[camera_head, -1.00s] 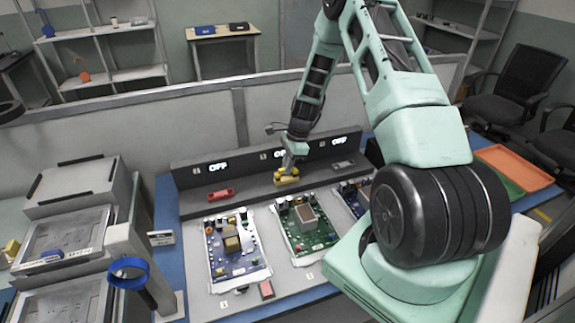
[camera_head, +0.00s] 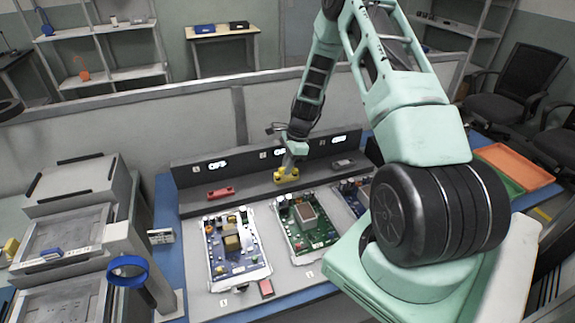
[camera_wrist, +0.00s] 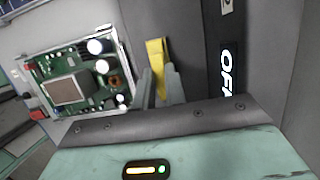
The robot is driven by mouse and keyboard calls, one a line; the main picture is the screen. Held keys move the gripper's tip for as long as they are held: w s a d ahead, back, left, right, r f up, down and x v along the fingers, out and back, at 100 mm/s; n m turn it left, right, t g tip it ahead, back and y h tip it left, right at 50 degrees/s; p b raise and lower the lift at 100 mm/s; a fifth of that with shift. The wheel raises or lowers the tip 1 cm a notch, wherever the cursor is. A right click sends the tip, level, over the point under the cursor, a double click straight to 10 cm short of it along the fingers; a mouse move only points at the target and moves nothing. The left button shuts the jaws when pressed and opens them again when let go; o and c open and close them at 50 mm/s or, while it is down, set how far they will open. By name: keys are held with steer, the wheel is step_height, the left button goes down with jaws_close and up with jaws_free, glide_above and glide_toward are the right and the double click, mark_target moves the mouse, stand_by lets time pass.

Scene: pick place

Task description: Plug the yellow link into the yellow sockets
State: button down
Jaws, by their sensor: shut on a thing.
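The yellow link (camera_head: 286,175) sits at the dark ledge behind the middle green board, under the middle "OFF" display. My gripper (camera_head: 289,163) is above it with its fingers shut on it. In the wrist view the yellow link (camera_wrist: 156,53) shows between and beyond the fingertips of my gripper (camera_wrist: 160,82). The yellow sockets cannot be told apart from the link, and whether the link is seated in them cannot be seen.
A red link (camera_head: 221,192) lies on the ledge at left and a grey one (camera_head: 343,164) at right. The middle green board (camera_head: 305,222) and the left blue board (camera_head: 237,248) lie in front. The dark display panel (camera_head: 240,160) stands close behind my gripper.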

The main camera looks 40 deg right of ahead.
steer(key=shift+f, duration=0.45)
stand_by(0.4)
steer(key=c, duration=0.7)
jaws_free()
steer(key=shift+r, duration=0.15)
steer(key=shift+r+p, duration=2.4)
steer(key=shift+r, duration=1.05)
